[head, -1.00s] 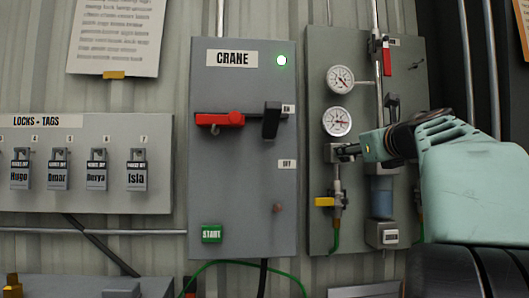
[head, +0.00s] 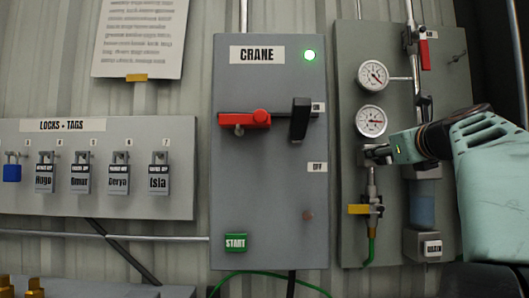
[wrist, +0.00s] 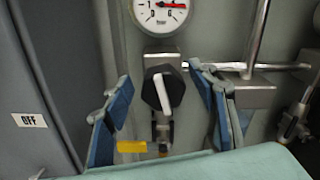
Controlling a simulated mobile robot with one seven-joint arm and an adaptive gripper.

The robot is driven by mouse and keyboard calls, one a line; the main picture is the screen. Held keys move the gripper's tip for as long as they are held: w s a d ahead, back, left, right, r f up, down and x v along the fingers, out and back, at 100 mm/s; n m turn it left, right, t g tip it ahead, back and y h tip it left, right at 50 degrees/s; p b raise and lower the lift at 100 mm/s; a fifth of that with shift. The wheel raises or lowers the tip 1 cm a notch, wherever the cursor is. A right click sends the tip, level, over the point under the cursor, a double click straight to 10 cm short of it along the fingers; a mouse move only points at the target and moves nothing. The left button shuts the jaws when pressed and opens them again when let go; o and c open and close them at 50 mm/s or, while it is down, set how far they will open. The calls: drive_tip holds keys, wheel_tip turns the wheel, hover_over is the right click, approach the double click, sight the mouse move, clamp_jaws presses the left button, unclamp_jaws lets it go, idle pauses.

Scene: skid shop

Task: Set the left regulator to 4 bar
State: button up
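The left regulator (wrist: 152,93) shows in the wrist view as a dark knob with a pale bar across it, tilted slightly from upright. In the wrist view my gripper (wrist: 160,76) is open, one blue finger on each side of the knob, with visible gaps.
A yellow-handled valve (head: 360,209) hangs below the regulator. A second gauge (head: 373,75) and a red-handled valve (head: 424,53) are above. The grey crane box (head: 270,190) with its red lever stands left. Pipework (wrist: 260,66) runs close to the right finger.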

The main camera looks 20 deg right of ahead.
drive_tip(key=c, duration=1)
drive_tip(key=shift+n, duration=0.3)
drive_tip(key=n+b, duration=0.1)
drive_tip(key=n, duration=0.2)
drive_tip(key=n+b, duration=0.2)
drive_tip(key=n, duration=0.1)
drive_tip(key=a+n+b, duration=0.1)
drive_tip(key=n, duration=0.3)
drive_tip(key=shift+w+f, duration=0.15)
drive_tip(key=shift+f, duration=0.2)
drive_tip(key=shift+d, duration=0.1)
drive_tip(key=o, duration=1.1)
drive_tip(key=shift+o, duration=0.2)
drive_tip(key=shift+r, duration=0.1)
